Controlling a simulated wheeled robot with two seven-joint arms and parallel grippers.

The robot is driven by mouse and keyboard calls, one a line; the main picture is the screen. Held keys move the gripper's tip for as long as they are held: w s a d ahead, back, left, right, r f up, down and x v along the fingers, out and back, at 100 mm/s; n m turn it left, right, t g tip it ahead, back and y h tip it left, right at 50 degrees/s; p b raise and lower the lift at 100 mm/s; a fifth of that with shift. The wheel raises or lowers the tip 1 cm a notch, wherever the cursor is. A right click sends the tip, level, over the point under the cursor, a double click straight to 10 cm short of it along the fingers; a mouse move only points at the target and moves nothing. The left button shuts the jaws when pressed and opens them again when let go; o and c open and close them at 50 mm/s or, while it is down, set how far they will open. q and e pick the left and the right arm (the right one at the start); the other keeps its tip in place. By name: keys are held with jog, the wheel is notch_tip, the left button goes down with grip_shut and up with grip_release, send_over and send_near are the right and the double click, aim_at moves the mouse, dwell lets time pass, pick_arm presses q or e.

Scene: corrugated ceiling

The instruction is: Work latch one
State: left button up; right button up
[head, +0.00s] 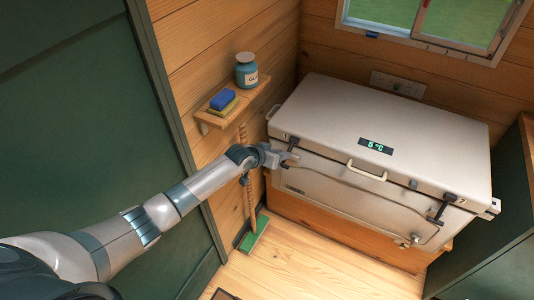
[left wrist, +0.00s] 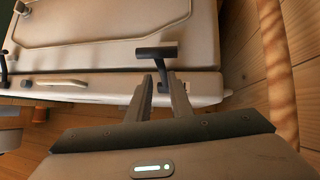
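A large pale cooler (head: 330,110) stands against the wooden wall with its lid closed. It has two dark latches on its front. The left latch (head: 293,142) is by my left gripper (head: 279,157); the right latch (head: 445,204) is at the far end. In the left wrist view the near latch (left wrist: 157,51) shows as a dark T-shaped handle. My left gripper (left wrist: 161,82) is open, its two fingertips apart, with the latch's stem showing between or just beyond them. I cannot tell whether they touch it. My right gripper is not in view.
The lid has a green display (head: 376,146) and a pale front handle (head: 366,171). A green-headed broom (head: 253,234) stands close below my left arm.

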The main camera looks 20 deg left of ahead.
pick_arm(q)
jog(key=p+v, duration=0.9)
jog(key=v, duration=0.7)
jog(key=shift+s+d+r, duration=0.2)
jog(key=shift+d+r, duration=0.1)
jog(key=shift+r, duration=0.15)
